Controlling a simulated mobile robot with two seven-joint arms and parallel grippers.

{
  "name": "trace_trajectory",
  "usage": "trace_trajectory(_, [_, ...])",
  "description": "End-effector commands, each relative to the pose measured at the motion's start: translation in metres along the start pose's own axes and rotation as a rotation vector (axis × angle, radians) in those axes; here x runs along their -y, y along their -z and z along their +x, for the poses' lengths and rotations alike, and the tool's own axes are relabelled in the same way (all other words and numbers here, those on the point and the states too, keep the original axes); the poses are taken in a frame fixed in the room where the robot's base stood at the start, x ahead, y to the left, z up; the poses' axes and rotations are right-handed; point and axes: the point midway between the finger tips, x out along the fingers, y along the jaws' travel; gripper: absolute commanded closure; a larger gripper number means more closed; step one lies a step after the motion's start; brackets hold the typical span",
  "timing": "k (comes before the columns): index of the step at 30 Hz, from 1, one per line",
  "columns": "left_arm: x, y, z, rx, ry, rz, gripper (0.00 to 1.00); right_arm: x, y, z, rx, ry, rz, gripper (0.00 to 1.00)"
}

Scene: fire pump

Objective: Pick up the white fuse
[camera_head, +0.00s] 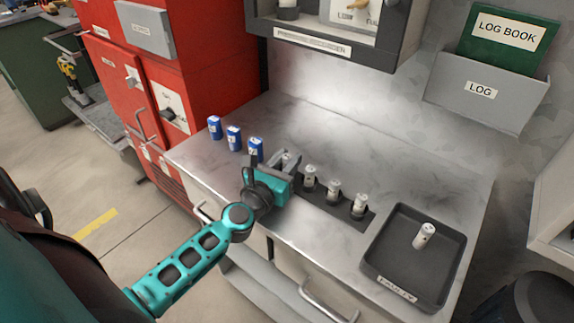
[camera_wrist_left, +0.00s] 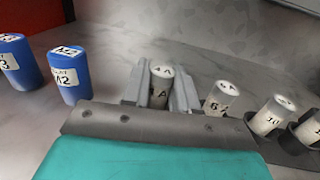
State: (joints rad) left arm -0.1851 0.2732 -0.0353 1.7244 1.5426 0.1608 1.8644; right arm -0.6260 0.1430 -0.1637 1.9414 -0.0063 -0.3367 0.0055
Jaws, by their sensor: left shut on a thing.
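Several white fuses stand in a dark rack (camera_head: 325,204) on the metal worktop. My left gripper (camera_head: 287,160) is at the rack's left end. In the left wrist view its two grey fingers (camera_wrist_left: 161,90) are shut on a white fuse (camera_wrist_left: 161,75) marked "A", which stands upright between them. The lower part of this fuse is hidden behind the gripper body, so I cannot tell whether it is still seated. Three other white fuses stand to its right, the nearest one (camera_head: 309,177) close to the fingers. My right gripper is not in view.
Three blue fuses (camera_head: 234,137) stand on the worktop (camera_head: 400,150) left of the gripper. A black tray (camera_head: 375,272) at the right holds one white fuse (camera_head: 424,235). A grey cabinet (camera_head: 330,45) hangs above the back. The worktop behind the rack is clear.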

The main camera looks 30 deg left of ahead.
Motion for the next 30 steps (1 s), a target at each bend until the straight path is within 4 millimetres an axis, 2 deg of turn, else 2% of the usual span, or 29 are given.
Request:
trace_trajectory(1, [0.0, 0.0, 0.0, 0.0, 0.0, 0.0, 0.89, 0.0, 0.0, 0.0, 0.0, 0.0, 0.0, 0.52])
trace_trajectory(5, [0.0, 0.0, 0.0, 0.0, 0.0, 0.0, 1.0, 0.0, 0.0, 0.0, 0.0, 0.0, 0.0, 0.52])
trace_trajectory(17, [0.0, -0.006, 0.0, 0.0, 0.0, -0.001, 1.0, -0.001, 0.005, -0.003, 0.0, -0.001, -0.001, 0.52])
trace_trajectory(30, [0.0, -0.053, 0.0, 0.002, -0.001, 0.0, 1.0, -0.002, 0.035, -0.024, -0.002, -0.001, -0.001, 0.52])
